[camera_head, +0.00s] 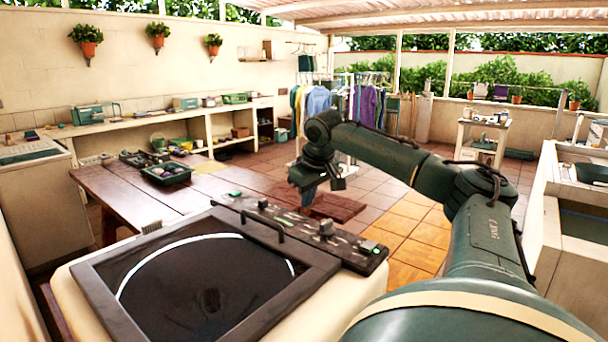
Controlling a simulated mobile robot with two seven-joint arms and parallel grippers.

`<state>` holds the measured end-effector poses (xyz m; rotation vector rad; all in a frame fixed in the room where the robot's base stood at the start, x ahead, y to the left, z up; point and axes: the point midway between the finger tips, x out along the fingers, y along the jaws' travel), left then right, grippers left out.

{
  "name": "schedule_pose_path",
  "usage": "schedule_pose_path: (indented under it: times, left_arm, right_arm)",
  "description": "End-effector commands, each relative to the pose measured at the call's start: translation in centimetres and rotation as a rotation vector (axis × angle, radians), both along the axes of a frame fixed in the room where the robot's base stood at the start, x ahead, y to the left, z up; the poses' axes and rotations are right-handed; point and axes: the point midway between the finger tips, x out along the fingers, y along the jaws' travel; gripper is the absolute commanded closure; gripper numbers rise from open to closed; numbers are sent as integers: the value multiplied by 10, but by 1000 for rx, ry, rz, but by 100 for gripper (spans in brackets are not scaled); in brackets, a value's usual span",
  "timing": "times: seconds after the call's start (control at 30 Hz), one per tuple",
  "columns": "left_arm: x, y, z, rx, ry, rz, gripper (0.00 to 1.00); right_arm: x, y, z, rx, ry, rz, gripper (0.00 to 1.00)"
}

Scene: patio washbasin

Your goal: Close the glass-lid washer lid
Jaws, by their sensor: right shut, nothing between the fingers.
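The glass-lid washer (85,305) is a cream machine at the bottom, close in front of me. Its lid (318,268) has a dark square frame around dark glass and lies flat or nearly flat over the top; I cannot tell if a small gap remains. A pale curved rim shows through the glass. A dark bar handle (264,226) stands on the lid's far edge. My right gripper (308,197) points down beyond the control panel (300,226), apart from the lid, shut and empty. My left gripper is out of view.
A wooden table (120,195) with a dark tray (166,173) stands behind the washer. Another washer (35,190) is at the left wall, and a basin counter (560,215) is on the right. Tiled floor is open beyond my right arm.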

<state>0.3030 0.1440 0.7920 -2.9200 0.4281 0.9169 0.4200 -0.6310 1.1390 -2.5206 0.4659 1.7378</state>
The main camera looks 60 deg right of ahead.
Motion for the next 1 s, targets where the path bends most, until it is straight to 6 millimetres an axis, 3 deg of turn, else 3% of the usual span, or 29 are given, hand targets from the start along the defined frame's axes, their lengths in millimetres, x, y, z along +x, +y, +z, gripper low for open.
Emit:
schedule_pose_path:
  times: [0.2,0.4,1.0]
  left_arm:
    - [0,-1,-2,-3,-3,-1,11]
    - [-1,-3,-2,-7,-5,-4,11]
    - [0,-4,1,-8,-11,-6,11]
  right_arm:
    - [0,-8,-39,92,-12,0,100]
    - [-2,-12,-56,127,-14,-1,100]
    - [-2,-14,-61,140,-15,1,100]
